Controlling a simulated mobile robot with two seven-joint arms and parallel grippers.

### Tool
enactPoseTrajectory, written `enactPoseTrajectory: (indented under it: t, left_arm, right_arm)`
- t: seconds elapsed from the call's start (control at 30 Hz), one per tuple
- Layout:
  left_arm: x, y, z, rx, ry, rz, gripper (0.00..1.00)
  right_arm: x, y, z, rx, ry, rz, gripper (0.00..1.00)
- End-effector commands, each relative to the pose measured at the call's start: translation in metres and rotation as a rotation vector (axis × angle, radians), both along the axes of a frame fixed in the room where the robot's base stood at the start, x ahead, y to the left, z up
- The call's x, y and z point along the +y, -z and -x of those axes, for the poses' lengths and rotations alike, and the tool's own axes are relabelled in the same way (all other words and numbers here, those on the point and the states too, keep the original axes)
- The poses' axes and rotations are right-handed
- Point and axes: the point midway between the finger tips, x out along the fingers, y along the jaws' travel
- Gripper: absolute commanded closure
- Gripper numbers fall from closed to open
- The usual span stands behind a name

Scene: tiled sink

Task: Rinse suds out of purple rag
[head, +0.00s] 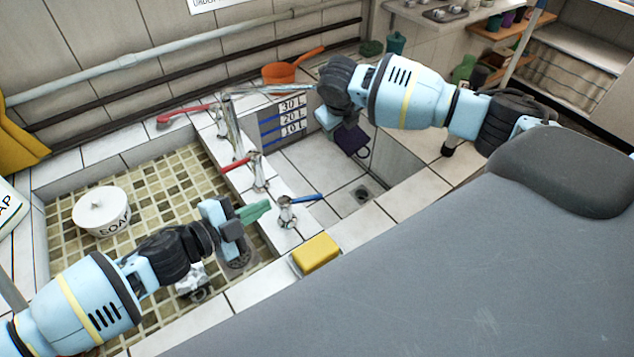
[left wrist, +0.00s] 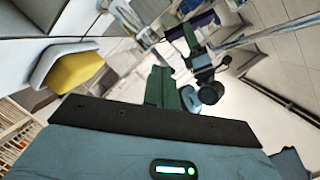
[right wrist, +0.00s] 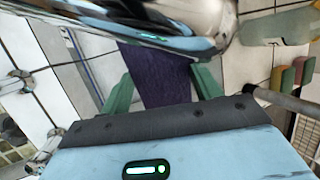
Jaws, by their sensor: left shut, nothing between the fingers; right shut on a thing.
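The purple rag (head: 352,139) hangs in the right-hand tiled basin. My right gripper (head: 338,122) is shut on it from above. In the right wrist view the rag (right wrist: 155,78) hangs between the green fingers, close to a large chrome spout (right wrist: 180,18). I cannot tell whether suds are on the rag or water is running. My left gripper (head: 255,211) is shut and empty beside the divider between the basins, near the taps. A blue-handled tap (head: 290,203) and a red-handled tap (head: 250,165) stand on that divider.
A yellow sponge (head: 316,252) lies on the front ledge. A white soap bowl (head: 102,211) stands in the left basin. An orange pan (head: 290,72) sits on the back ledge. The right basin has a drain (head: 362,194) and bare floor around it.

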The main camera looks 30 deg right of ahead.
Motion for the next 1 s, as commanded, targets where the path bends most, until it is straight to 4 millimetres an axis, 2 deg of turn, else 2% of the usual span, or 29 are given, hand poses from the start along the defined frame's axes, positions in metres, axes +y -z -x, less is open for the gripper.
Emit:
enactPoseTrajectory:
  t: [0.03, 0.23, 0.5, 0.67, 0.8, 1.0]
  left_arm:
    - [-0.009, -0.008, 0.0, 0.016, -0.036, 0.006, 1.0]
    - [-0.032, -0.027, 0.0, 0.113, -0.2, -0.024, 1.0]
    - [-0.049, -0.038, 0.021, 0.263, -0.364, -0.146, 1.0]
    - [-0.051, -0.039, 0.046, 0.348, -0.426, -0.263, 1.0]
    - [-0.048, -0.039, 0.07, 0.401, -0.456, -0.374, 1.0]
    - [-0.041, -0.039, 0.095, 0.44, -0.472, -0.49, 1.0]
  right_arm:
    - [0.0, 0.0, 0.0, -0.001, 0.0, 0.0, 0.6]
    - [0.0, 0.0, 0.0, -0.001, 0.0, 0.0, 0.6]
    - [0.0, 0.0, 0.0, -0.001, 0.0, 0.0, 0.6]
    - [0.0, 0.0, 0.0, -0.001, 0.0, 0.0, 0.6]
    - [0.0, 0.0, 0.0, -0.001, 0.0, 0.0, 0.6]
    - [0.0, 0.0, 0.0, -0.001, 0.0, 0.0, 0.6]
